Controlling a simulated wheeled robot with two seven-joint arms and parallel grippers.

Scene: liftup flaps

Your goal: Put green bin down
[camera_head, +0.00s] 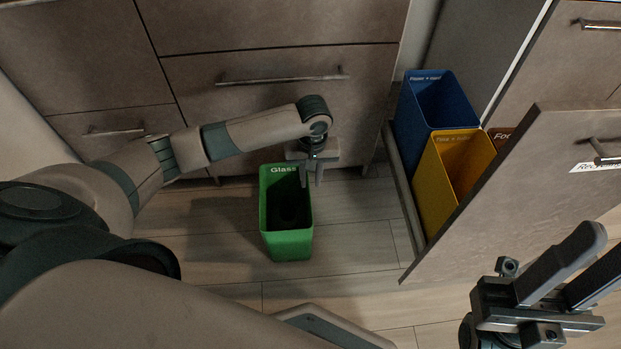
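The green bin (287,245), labelled "Glass", is upright over the wooden floor in front of the closed drawers. Its inside is dark. I cannot tell whether its base touches the floor. My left gripper (312,178) points down at the bin's back right rim, with one finger over the inside and the other by the outer right side. I cannot tell whether the fingers press on the rim. My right gripper (600,252) is at the lower right, with its fingers apart and nothing between them, away from the bin.
A pulled-out recycling drawer (510,205) stands to the right. It holds a blue bin (413,125), a yellow bin (437,185) and a partly hidden brown bin (499,136). A closed drawer front (280,110) is behind the green bin. Bare floor (350,235) lies between bin and drawer.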

